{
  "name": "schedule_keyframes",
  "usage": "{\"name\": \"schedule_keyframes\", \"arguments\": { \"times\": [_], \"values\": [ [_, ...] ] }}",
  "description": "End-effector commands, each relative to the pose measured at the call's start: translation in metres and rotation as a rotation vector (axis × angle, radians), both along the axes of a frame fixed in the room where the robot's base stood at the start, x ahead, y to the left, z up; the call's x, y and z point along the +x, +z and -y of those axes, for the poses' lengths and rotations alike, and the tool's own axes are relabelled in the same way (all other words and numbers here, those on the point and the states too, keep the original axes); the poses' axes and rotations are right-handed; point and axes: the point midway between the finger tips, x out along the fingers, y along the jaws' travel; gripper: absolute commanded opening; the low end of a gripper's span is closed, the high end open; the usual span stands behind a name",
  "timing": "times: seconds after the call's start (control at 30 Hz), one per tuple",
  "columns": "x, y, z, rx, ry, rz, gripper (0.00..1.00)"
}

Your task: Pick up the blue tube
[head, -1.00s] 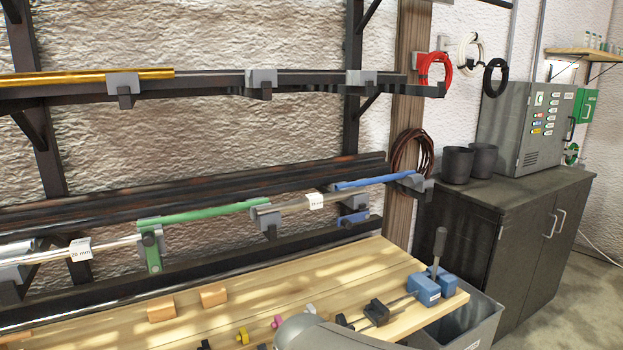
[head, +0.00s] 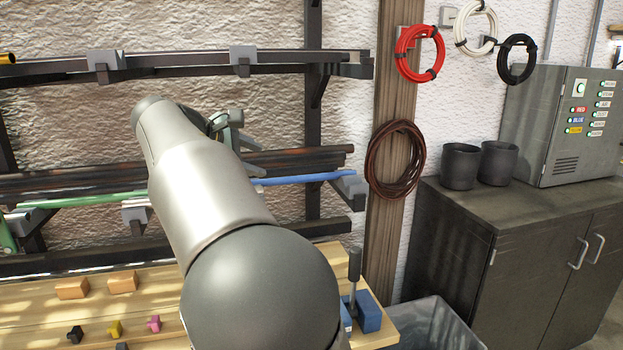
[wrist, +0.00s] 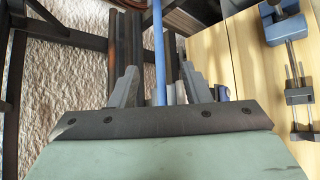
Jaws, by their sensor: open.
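The blue tube (head: 305,178) lies along the lower rack in the head view, its right end at a grey holder and its left part hidden behind my arm. In the wrist view the blue tube (wrist: 160,60) runs upright in the picture, between the two fingers of my gripper (wrist: 158,88). The fingers are open, with a gap to the tube on each side. Whether the tube lies at fingertip depth cannot be told. In the head view my gripper (head: 235,130) is partly hidden behind my arm, above the rack.
A green tube (head: 85,199) lies left on the same rack. Dark bars (head: 310,160) lie behind the blue tube. The wooden bench (head: 40,312) in front carries wooden blocks (head: 122,282), small coloured pieces and a blue clamp (head: 368,312). A grey bin (head: 435,325) stands at its right.

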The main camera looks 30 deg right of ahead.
Motion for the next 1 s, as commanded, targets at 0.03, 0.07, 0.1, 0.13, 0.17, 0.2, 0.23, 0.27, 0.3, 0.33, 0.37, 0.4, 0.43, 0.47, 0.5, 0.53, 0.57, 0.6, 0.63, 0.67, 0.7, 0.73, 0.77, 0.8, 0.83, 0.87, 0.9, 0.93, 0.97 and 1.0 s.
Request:
{"name": "schedule_keyframes", "arguments": {
  "times": [0.03, 0.07, 0.1, 0.13, 0.17, 0.2, 0.23, 0.27, 0.3, 0.33, 0.37, 0.4, 0.43, 0.47, 0.5, 0.53, 0.57, 0.6, 0.63, 0.67, 0.7, 0.73, 0.77, 0.8, 0.83, 0.87, 0.9, 0.93, 0.97, 1.0],
  "values": [
    [0.002, -0.003, 0.007, -0.003, -0.004, -0.003, 0.43],
    [0.004, -0.006, 0.012, -0.002, -0.005, -0.002, 0.43],
    [0.006, -0.01, 0.019, -0.001, -0.007, -0.004, 0.43],
    [0.009, -0.014, 0.024, -0.002, -0.006, -0.003, 0.43],
    [0.011, -0.017, 0.029, 0.0, -0.006, -0.004, 0.43],
    [0.014, -0.022, 0.036, 0.001, -0.007, -0.003, 0.43],
    [0.017, -0.025, 0.042, 0.001, -0.007, -0.003, 0.43],
    [0.019, -0.028, 0.047, 0.001, -0.007, -0.003, 0.43],
    [0.022, -0.032, 0.054, 0.001, -0.006, -0.003, 0.43],
    [0.024, -0.035, 0.059, 0.001, -0.006, -0.002, 0.43],
    [0.027, -0.039, 0.064, 0.001, -0.006, -0.003, 0.43],
    [0.029, -0.043, 0.07, 0.001, -0.006, -0.003, 0.43],
    [0.031, -0.046, 0.075, 0.002, -0.006, -0.002, 0.43],
    [0.033, -0.048, 0.079, 0.002, -0.006, -0.002, 0.43],
    [0.035, -0.051, 0.083, 0.002, -0.006, -0.002, 0.43],
    [0.037, -0.053, 0.086, 0.002, -0.005, -0.002, 0.43],
    [0.038, -0.054, 0.088, 0.003, -0.004, -0.001, 0.43],
    [0.039, -0.056, 0.09, 0.003, -0.003, -0.001, 0.43],
    [0.039, -0.057, 0.091, 0.004, -0.004, 0.0, 0.43],
    [0.04, -0.058, 0.092, 0.004, -0.004, 0.0, 0.43],
    [0.041, -0.059, 0.094, 0.004, -0.004, 0.0, 0.43],
    [0.042, -0.059, 0.095, 0.004, -0.004, 0.0, 0.43],
    [0.043, -0.06, 0.097, 0.004, -0.004, 0.0, 0.43],
    [0.046, -0.062, 0.101, 0.003, -0.005, -0.001, 0.43],
    [0.048, -0.064, 0.103, 0.002, -0.006, -0.002, 0.43],
    [0.051, -0.067, 0.107, 0.001, -0.005, -0.003, 0.43],
    [0.055, -0.07, 0.111, 0.002, -0.006, -0.002, 0.43],
    [0.058, -0.072, 0.114, 0.002, -0.006, -0.002, 0.43],
    [0.06, -0.075, 0.117, 0.002, -0.005, -0.002, 0.43],
    [0.061, -0.078, 0.122, 0.002, -0.005, -0.002, 0.43]
  ]
}}
